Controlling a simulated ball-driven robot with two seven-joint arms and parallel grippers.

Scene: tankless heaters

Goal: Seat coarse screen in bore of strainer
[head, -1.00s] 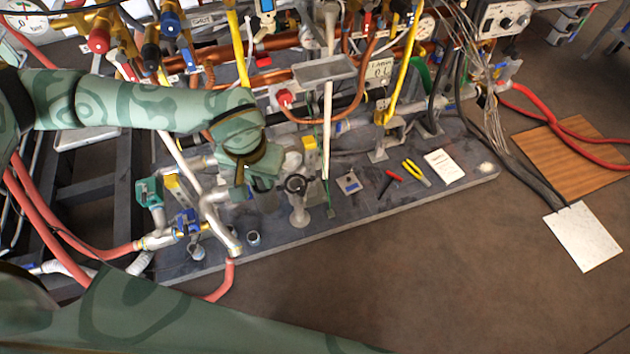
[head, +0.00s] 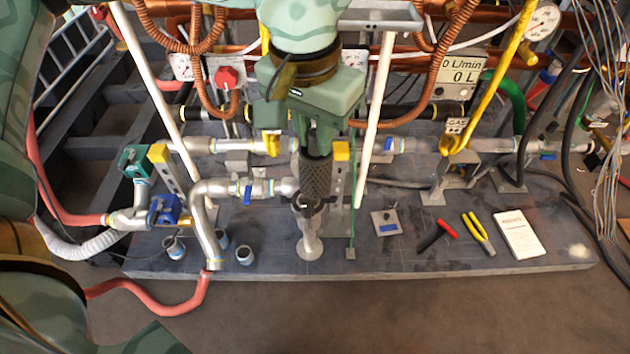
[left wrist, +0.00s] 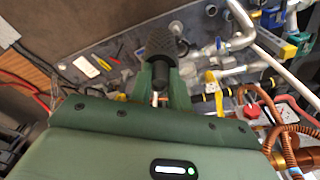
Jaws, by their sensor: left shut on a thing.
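My left gripper (head: 317,140) points down and is shut on the coarse screen (head: 315,177), a dark mesh cylinder. The screen hangs upright under the fingers. Its lower end overlaps the dark ringed mouth of the strainer (head: 308,229), a pale metal fitting standing on the bench plate. I cannot tell whether the screen's end is inside the bore or just above and behind it. In the left wrist view the screen (left wrist: 161,44) juts out beyond the two green fingers (left wrist: 165,82) and hides much of what lies behind it. My right gripper is not in view.
A curved silver pipe (head: 208,225) and several small cups, one by the front edge (head: 245,255), stand left of the strainer. A white post (head: 376,110) stands close on the right.

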